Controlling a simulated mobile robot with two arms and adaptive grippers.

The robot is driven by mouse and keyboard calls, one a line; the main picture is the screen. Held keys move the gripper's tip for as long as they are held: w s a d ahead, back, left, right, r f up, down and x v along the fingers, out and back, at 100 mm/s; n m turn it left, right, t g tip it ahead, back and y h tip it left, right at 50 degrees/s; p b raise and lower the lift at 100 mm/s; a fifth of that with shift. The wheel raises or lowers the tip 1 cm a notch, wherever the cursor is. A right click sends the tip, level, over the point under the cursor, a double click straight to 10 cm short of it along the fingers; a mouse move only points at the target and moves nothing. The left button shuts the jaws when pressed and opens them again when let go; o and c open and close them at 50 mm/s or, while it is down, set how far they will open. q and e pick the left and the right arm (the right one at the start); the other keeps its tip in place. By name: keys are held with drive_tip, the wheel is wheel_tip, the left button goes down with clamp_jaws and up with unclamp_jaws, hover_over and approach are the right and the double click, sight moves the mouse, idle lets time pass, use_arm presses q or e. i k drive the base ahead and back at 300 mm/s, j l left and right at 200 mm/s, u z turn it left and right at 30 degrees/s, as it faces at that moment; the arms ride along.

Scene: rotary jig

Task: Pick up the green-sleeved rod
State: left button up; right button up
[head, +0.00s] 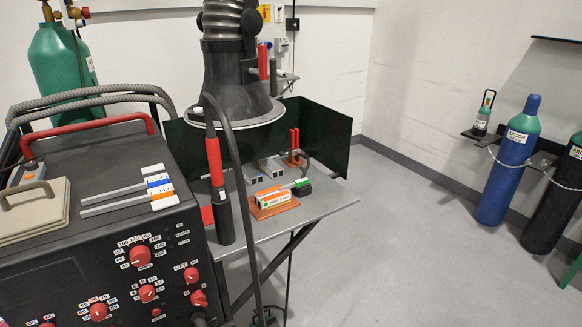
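No rod with a clearly green sleeve can be made out. Grey rods lie on top of the dark welding machine (95,165); one has a blue-and-white sleeve (158,181) and one an orange-and-white sleeve (162,193). On the grey table (325,200), an orange-and-white block with a green patch (272,196) sits on a brown base. A small green-and-black piece (301,187) is at its right end; whether it belongs to a rod I cannot tell. Neither of my grippers is in view.
A fume hood (228,75) hangs over the table, and a red-and-black torch (216,175) with its cable stands in front. Dark green screens (325,125) close the table's back. Gas cylinders (508,165) stand at the right wall. The floor between is clear.

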sight(299, 183)
drive_tip(key=i+l, duration=0.15)
drive_tip(key=i, duration=0.3)
drive_tip(key=i+l+u, duration=0.45)
drive_tip(key=i+l, duration=0.3)
